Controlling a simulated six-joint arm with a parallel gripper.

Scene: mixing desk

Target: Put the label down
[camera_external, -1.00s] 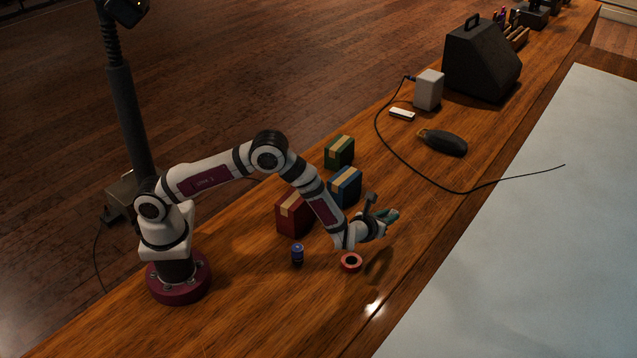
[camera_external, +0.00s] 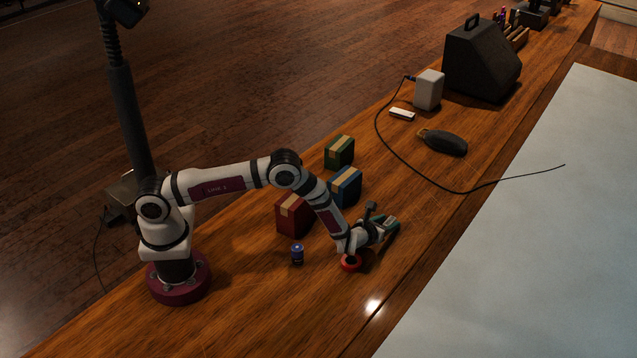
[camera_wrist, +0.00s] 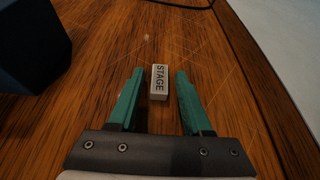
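The label is a small white block with the word STAGE (camera_wrist: 159,82) on it. In the wrist view it lies on the wooden desk between the green fingertips of my gripper (camera_wrist: 158,74). Bare desk shows on both sides of the label, so the fingers are open and apart from it. In the external view my gripper (camera_external: 391,224) is low over the desk, right of the blue box. There the label is too small and covered to make out clearly.
A red box (camera_external: 293,215), blue box (camera_external: 346,187) and green box (camera_external: 340,152) stand behind my arm. A blue-topped cylinder (camera_external: 297,254) and a red ring (camera_external: 350,263) are near my wrist. A black cable (camera_external: 420,174) curves beyond. Desk around the label is clear.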

